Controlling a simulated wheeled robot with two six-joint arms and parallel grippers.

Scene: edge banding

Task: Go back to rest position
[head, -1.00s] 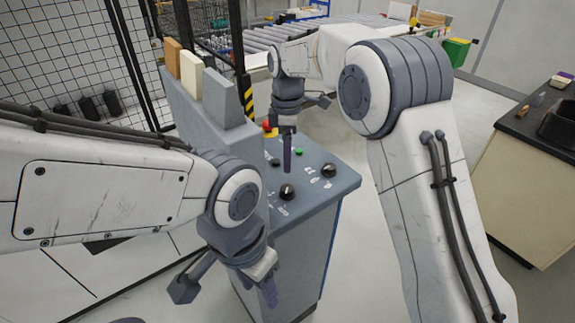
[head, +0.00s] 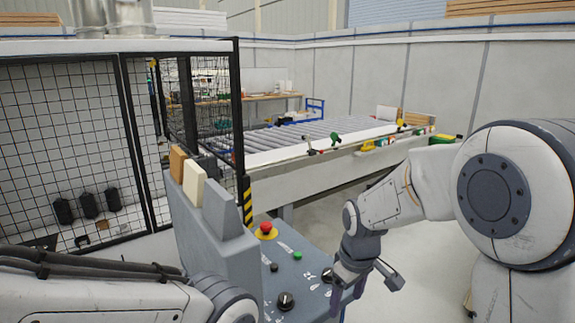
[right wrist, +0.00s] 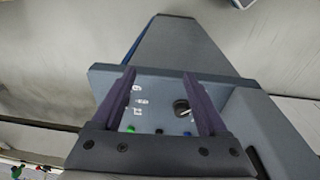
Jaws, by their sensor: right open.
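My right gripper (head: 347,296) hangs with its fingers down at the right edge of the blue-grey control panel (head: 312,257) in the head view. In the right wrist view my right gripper (right wrist: 165,90) is open, with nothing between its two purple fingers but the panel (right wrist: 153,85) beyond them. A black knob (right wrist: 181,106) shows beside one finger. My left arm enters at the lower left of the head view; its gripper is out of frame.
The panel carries a red emergency button (head: 266,229), a green button (head: 297,256) and black knobs (head: 285,301). A mesh fence (head: 70,140) stands at the left. A roller conveyor (head: 290,135) runs behind. Open floor lies right of the panel.

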